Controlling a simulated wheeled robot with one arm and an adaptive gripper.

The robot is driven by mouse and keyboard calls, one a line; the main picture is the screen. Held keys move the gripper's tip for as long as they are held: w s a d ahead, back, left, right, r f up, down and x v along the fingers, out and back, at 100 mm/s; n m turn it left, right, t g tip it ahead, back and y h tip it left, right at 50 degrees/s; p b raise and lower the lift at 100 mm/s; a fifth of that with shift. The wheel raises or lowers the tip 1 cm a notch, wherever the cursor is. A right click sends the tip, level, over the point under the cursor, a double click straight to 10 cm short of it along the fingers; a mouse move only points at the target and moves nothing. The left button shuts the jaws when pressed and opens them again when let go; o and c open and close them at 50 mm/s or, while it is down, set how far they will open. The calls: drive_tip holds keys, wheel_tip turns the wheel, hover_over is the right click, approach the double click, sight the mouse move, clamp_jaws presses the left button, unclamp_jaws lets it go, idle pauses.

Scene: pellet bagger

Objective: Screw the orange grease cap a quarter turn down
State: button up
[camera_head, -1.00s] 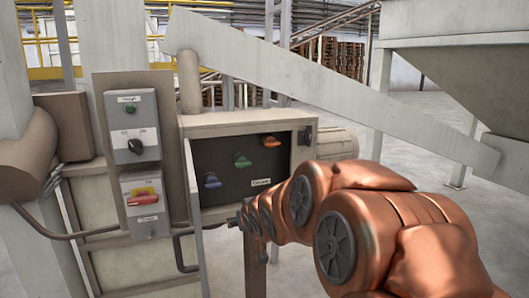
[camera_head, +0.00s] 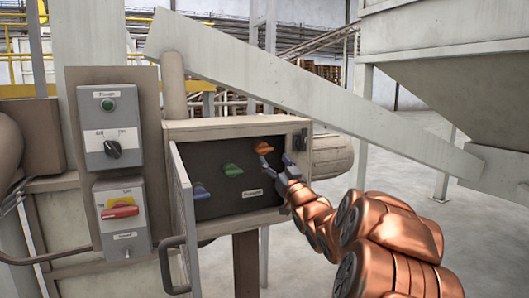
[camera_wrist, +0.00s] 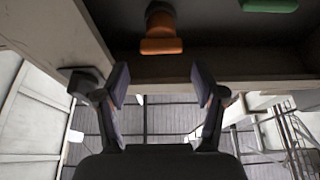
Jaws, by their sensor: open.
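The orange grease cap (camera_head: 264,148) is the upper right of three coloured caps on a dark panel inside an open box. In the wrist view the orange cap (camera_wrist: 161,38) sits at the top, beyond and roughly between the fingertips, with its wing lying across the picture. My gripper (camera_head: 276,161) is open and empty, just below and right of the orange cap in the head view. In the wrist view my gripper (camera_wrist: 162,87) shows a clear gap between its two fingers, apart from the cap.
A green cap (camera_head: 233,170) and a blue cap (camera_head: 201,192) step down to the left on the panel. The box's frame (camera_head: 222,131) and its open door (camera_head: 182,215) edge the space. A control box with a red switch (camera_head: 120,211) stands left.

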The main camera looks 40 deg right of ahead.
sight(266, 150)
drive_tip(key=shift+x, duration=3.55)
drive_tip(key=c, duration=0.9)
drive_tip(key=shift+a+m+h, duration=0.1)
drive_tip(key=shift+m+h, duration=0.2)
drive_tip(key=shift+m, duration=0.3)
